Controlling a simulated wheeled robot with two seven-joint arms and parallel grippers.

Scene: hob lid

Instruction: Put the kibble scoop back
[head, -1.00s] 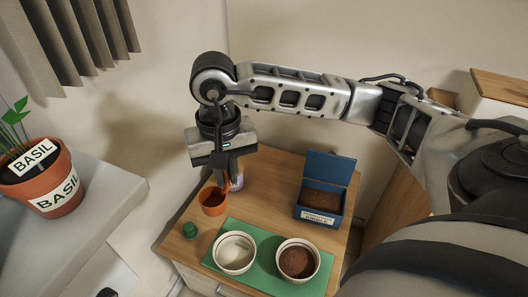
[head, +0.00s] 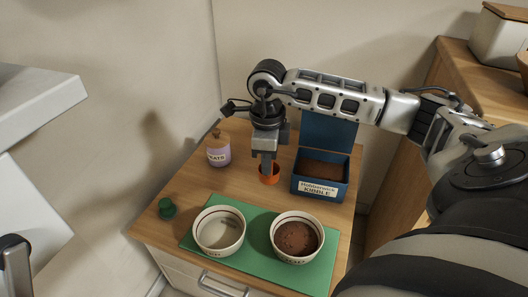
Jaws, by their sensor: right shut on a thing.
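The orange scoop (head: 269,178) is in my right gripper (head: 267,160), which points down and is shut on it. The gripper covers part of the scoop, and I cannot tell whether it touches the table. The scoop is just left of the open blue kibble box (head: 307,187), which has brown kibble inside, a white KIBBLE label in front and its lid raised behind. My left gripper is not in view.
A green mat (head: 258,246) holds a pale bowl (head: 219,231) and a bowl of brown kibble (head: 297,239). A purple-labelled bottle (head: 218,150) stands at the back left. A green item (head: 166,207) sits at the left edge. Bare wood (head: 190,185) lies between.

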